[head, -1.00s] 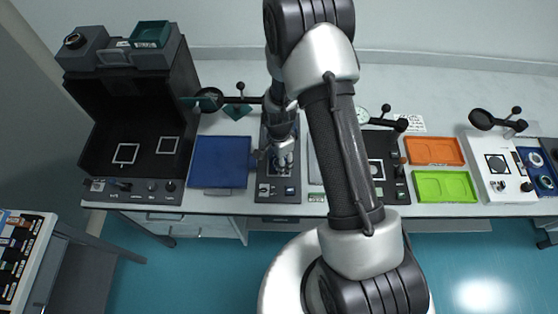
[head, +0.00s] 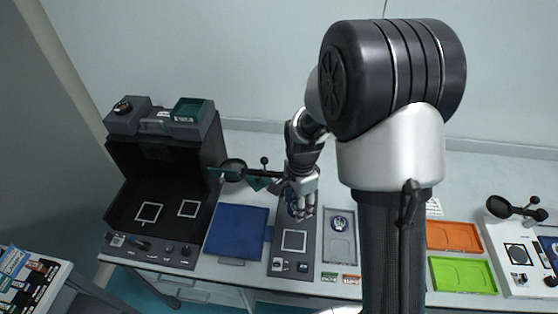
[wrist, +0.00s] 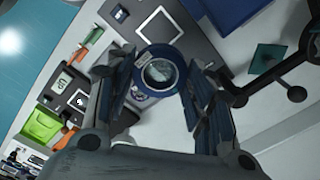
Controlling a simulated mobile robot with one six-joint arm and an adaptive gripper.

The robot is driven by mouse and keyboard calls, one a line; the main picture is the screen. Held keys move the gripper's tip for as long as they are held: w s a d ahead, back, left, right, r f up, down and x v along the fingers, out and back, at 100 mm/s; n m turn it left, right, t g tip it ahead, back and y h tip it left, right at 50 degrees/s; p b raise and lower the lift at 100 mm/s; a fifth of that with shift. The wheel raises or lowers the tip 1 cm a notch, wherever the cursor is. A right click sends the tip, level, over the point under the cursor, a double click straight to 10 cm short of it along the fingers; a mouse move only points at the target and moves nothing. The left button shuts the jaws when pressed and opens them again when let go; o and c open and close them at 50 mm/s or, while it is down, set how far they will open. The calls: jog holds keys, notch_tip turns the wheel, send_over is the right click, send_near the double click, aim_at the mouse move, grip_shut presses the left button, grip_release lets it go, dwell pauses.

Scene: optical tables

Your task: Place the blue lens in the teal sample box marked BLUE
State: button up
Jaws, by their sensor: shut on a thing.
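My gripper (head: 301,208) is above the dark grey panel (head: 284,266) with a white square outline. In the wrist view, my gripper (wrist: 165,88) has its fingers on both sides of the blue lens (wrist: 160,73), a blue ring around clear glass, and is shut on it. In the head view my fingers mostly hide the lens. A teal box (head: 188,110) with a small label sits on top of the dark open case at the left. Its label is too small to read.
The black case (head: 153,240) stands left, with a blue mat (head: 236,232) beside it. A grey tray (head: 341,250) holds a round dark piece. Orange (head: 453,237) and green (head: 462,275) trays lie right. A black stand arm (head: 235,171) is close left of my gripper.

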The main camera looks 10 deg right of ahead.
jog(key=n, duration=0.1)
jog(key=n+b, duration=0.1)
jog(key=n, duration=0.1)
jog(key=shift+s+f+b, duration=0.25)
jog(key=shift+f+b, duration=0.1)
jog(key=shift+b, duration=0.05)
jog(key=n, duration=0.1)
jog(key=n+b, duration=0.1)
jog(key=n, duration=0.2)
jog(key=shift+s+f+n+b, duration=0.25)
jog(key=shift+f+n+b, duration=0.05)
jog(key=shift+f+b, duration=0.1)
jog(key=n, duration=0.1)
jog(key=n+b, duration=0.1)
jog(key=n, duration=0.3)
jog(key=shift+s+f+b, duration=0.35)
jog(key=shift+s, duration=0.05)
jog(key=shift+s+n, duration=0.1)
jog(key=shift+n, duration=1)
